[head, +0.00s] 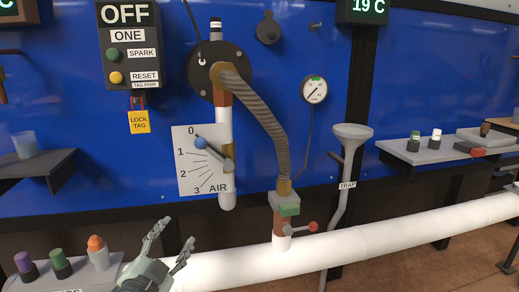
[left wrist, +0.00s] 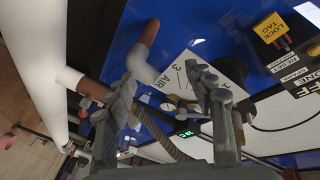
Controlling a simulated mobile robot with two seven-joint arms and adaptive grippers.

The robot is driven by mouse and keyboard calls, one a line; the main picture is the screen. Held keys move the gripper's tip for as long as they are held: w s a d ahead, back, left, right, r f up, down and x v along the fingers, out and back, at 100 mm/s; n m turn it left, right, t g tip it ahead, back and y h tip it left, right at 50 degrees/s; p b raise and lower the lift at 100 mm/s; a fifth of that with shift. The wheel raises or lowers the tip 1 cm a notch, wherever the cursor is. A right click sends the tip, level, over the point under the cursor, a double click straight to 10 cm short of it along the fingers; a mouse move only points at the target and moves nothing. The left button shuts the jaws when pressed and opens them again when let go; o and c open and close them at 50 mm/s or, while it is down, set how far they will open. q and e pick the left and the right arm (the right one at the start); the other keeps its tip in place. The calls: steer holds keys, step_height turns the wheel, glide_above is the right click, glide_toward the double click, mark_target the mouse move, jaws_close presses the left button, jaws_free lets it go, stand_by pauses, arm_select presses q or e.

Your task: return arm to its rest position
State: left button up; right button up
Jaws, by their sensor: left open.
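My left gripper (head: 176,232) shows at the bottom of the head view, its fingers pointing up and spread apart. It is open with nothing between its fingers, in front of the white horizontal pipe (head: 240,266). In the left wrist view, both fingers of the left gripper (left wrist: 166,80) stand apart, with the tilted AIR dial plate (left wrist: 182,78) behind them. In the head view, the AIR dial (head: 187,174) with its blue-knobbed lever (head: 201,143) is above the gripper and apart from it. My right gripper is not in view.
A grey shelf with purple, green and orange-topped pegs (head: 97,245) is left of the gripper. A ribbed hose (head: 270,118) runs down to a valve with a red-knobbed handle (head: 312,227). The control box (head: 129,45) reads OFF. A funnel (head: 352,133) stands right.

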arm_select(q)
steer(key=s+a+f+n+g+y+p, duration=0.15)
steer(key=s+a+f+n+g, duration=0.3)
steer(key=s+f, duration=0.65)
steer(key=s+a+f+n+g+y, duration=0.3)
steer(key=s+f+g, duration=0.3)
steer(key=f, duration=0.8)
steer(key=s+f+n+g, duration=0.1)
steer(key=s+f+g, duration=0.3)
steer(key=s, duration=0.8)
step_height(320, 180, down, 2)
steer(key=shift+f, duration=0.2)
steer(key=shift+g+h, duration=0.25)
